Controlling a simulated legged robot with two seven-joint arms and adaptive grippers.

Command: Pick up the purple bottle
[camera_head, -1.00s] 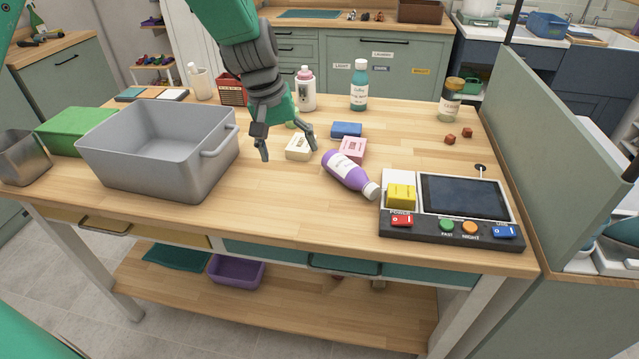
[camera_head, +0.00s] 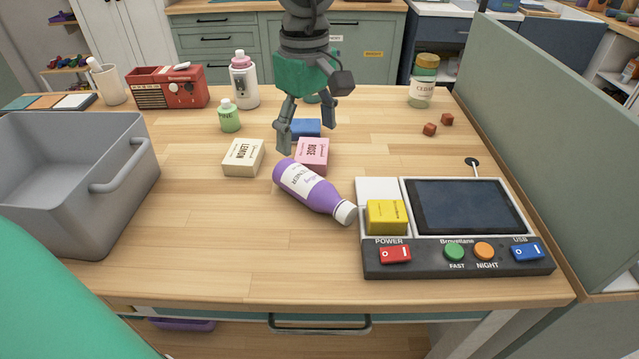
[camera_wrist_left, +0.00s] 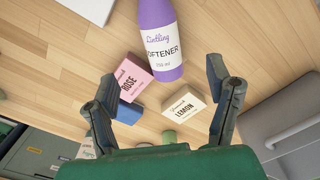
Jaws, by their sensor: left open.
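The purple bottle (camera_head: 310,187) with a white cap and a white label lies on its side on the wooden table, its cap pointing toward the control panel. In the left wrist view the bottle (camera_wrist_left: 158,45) shows ahead of the fingers, its label reading "Softener". My left gripper (camera_head: 306,135) is open and empty, above the table just behind the bottle, over the pink and blue boxes. In the left wrist view its two fingers (camera_wrist_left: 165,95) are spread wide, with the bottle beyond them. My right gripper is not in view.
A pink rose box (camera_head: 313,153) lies close behind the bottle, with a lemon box (camera_head: 242,158) to its left and a blue box (camera_head: 303,128) behind. The control panel (camera_head: 458,258) is at right. A grey bin (camera_head: 128,150) stands left. Table in front of the bottle is clear.

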